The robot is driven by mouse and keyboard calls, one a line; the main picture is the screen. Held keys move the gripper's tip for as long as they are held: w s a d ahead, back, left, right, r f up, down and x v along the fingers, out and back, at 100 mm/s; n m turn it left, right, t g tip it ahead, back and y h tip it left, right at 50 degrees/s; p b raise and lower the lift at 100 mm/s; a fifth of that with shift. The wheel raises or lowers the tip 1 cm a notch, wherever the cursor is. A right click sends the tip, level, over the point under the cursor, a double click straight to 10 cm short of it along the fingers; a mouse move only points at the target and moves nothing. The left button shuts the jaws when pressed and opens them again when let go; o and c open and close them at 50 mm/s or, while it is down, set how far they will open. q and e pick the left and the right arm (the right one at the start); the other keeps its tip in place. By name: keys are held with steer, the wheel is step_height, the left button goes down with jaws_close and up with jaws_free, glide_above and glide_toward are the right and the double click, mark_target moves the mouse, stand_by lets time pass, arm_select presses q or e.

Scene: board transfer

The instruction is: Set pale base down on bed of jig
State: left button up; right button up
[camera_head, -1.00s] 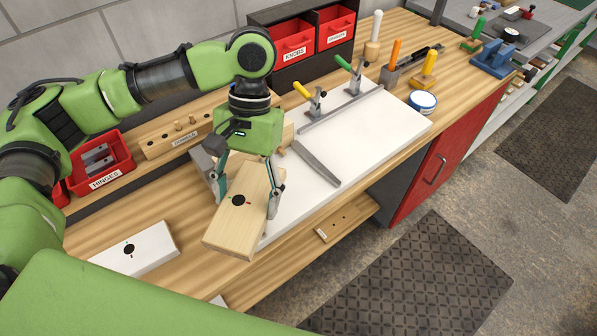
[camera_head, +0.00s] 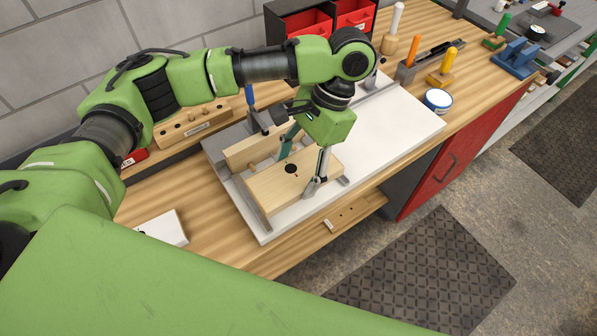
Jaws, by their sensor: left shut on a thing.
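The pale base (camera_head: 268,193) is a light wooden board with a black dot. My left gripper (camera_head: 301,168) is shut on it, one finger on each long side. The base lies roughly level, over the left part of the jig's white bed (camera_head: 390,135), between grey metal rails (camera_head: 244,206). It is low; I cannot tell whether it touches the bed. The gripper and arm hide part of its far end and some of the jig behind. My right gripper is not in view.
A pale upright wooden piece (camera_head: 252,149) stands behind the base, near a blue-handled clamp (camera_head: 250,96). A white block (camera_head: 165,229) lies on the bench to the left. Red bins (camera_head: 355,15) stand at the back. A round blue-and-white tin (camera_head: 438,100) sits at the right.

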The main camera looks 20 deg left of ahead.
mark_target(303, 158)
arm_select(q)
steer(key=w+f, duration=0.2)
steer(key=f, duration=0.1)
steer(key=shift+w+a+f, duration=0.2)
steer(key=shift+w+a, duration=0.1)
steer(key=shift+w, duration=0.1)
steer(key=shift+w+f+p, duration=0.1)
steer(key=shift+f+p, duration=0.2)
steer(key=shift+f, duration=0.05)
step_height(303, 158, down, 2)
steer(key=shift+f+p, duration=0.1)
steer(key=shift+p, duration=0.3)
steer(key=shift+f, duration=0.55)
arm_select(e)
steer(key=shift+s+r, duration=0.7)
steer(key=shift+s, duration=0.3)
arm_select(q)
steer(key=o, duration=1.4)
steer(key=shift+f, duration=0.15)
steer(key=shift+c, duration=0.2)
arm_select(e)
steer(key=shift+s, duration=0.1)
